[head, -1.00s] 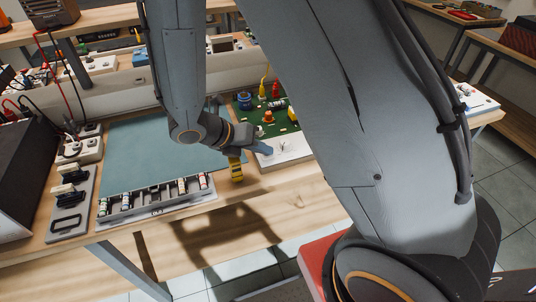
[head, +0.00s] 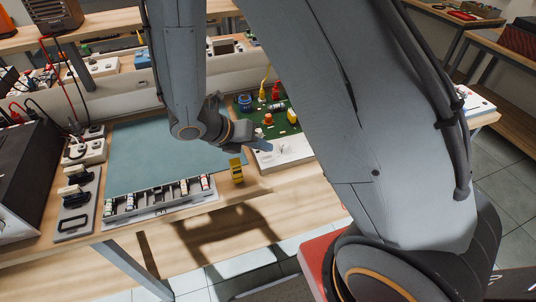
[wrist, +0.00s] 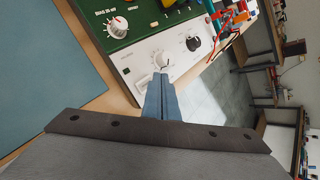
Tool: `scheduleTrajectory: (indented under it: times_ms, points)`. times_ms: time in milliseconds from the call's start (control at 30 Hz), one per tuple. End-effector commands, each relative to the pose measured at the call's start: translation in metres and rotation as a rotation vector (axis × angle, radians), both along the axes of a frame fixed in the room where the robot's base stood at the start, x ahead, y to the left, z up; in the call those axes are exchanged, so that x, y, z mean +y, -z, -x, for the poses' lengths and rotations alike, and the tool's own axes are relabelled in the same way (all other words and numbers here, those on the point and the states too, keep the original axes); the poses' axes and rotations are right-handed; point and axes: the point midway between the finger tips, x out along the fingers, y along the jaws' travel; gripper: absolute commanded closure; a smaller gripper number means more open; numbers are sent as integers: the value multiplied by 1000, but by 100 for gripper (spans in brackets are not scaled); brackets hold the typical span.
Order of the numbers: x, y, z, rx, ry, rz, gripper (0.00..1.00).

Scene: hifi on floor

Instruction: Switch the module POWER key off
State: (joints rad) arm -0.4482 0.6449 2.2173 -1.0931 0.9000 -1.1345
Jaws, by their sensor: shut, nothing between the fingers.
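The module has a green board (head: 268,119) with a white front panel (head: 283,152). In the wrist view, the white panel (wrist: 150,72) carries a white knob (wrist: 161,60) and a black knob (wrist: 193,43). Small print is too small to read, so I cannot tell which control is the POWER key. My gripper (wrist: 161,82) is shut and empty, its blue fingers pointing at the panel just below the white knob. Whether the fingertips touch the knob is unclear. In the head view my gripper (head: 265,145) is over the panel's left part.
A blue-green mat (head: 150,155) lies left of the module. A yellow object (head: 236,170) stands at the table's front edge. A grey tray (head: 160,202) with small parts lies before the mat. Another white knob (wrist: 117,27) and colored plugs are on the green board.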

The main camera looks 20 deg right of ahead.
Motion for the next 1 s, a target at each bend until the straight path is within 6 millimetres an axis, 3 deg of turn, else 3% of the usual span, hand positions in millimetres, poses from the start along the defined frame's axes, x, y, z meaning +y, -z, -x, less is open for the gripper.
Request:
scheduleTrajectory:
  times_ms: [467, 1000]
  points:
    - [0, -45, 1, 0, 2, 0, 100]
    - [-1, -46, 1, -4, 8, -4, 100]
